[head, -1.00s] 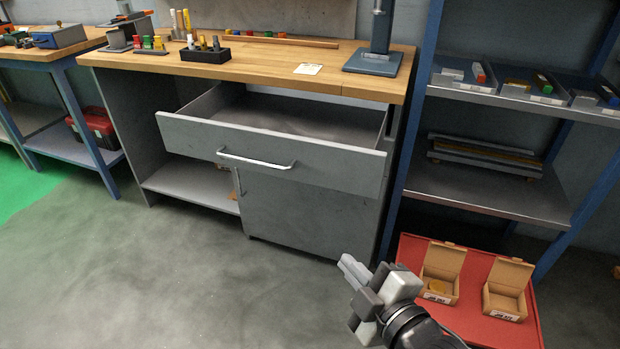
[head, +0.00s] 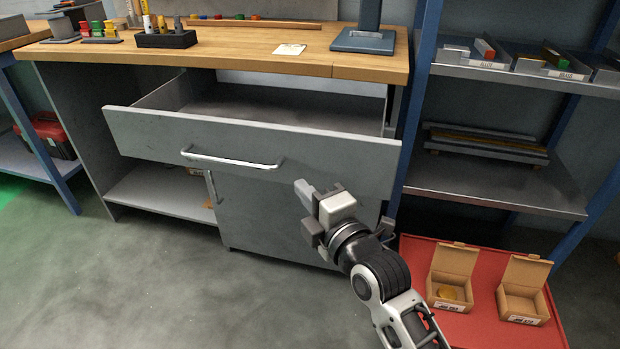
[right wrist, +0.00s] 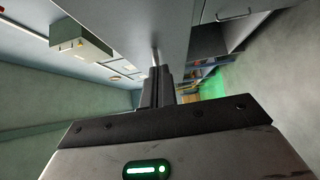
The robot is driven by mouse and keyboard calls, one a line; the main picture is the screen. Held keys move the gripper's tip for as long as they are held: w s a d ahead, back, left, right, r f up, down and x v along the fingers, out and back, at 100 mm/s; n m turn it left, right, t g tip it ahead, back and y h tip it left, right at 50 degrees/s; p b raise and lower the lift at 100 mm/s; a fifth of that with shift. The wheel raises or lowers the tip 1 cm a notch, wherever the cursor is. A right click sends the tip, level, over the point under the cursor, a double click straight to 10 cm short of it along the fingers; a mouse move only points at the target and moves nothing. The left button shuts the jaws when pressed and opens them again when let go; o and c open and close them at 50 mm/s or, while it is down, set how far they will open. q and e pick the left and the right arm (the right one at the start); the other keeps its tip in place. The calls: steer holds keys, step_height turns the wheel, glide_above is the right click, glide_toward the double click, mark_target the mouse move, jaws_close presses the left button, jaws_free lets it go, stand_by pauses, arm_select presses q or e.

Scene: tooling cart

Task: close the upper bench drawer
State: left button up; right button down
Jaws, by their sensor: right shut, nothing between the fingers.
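The upper bench drawer (head: 325,146) is pulled well out from under the wooden bench top. It is grey, looks empty, and has a silver bar handle (head: 232,162) on its front. My right gripper (head: 303,188) is shut and empty. In the right wrist view the shut fingers (right wrist: 158,87) point toward a grey panel. My left gripper is not in view.
A grey cupboard door (head: 270,220) is below the drawer, beside an open shelf (head: 160,193). A blue-framed rack (head: 490,182) stands at the right. A red mat (head: 455,330) with two open cardboard boxes lies on the floor. The floor at left is clear.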

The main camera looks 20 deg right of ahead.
mark_target(299, 165)
steer(key=w+d, duration=0.1)
steer(key=w, duration=0.1)
steer(key=w+d, duration=0.1)
steer(key=w, duration=0.1)
steer(key=shift+d+b, duration=0.1)
steer(key=shift+b, duration=0.2)
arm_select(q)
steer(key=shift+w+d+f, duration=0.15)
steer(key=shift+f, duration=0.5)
arm_select(e)
steer(key=shift+w, duration=0.1)
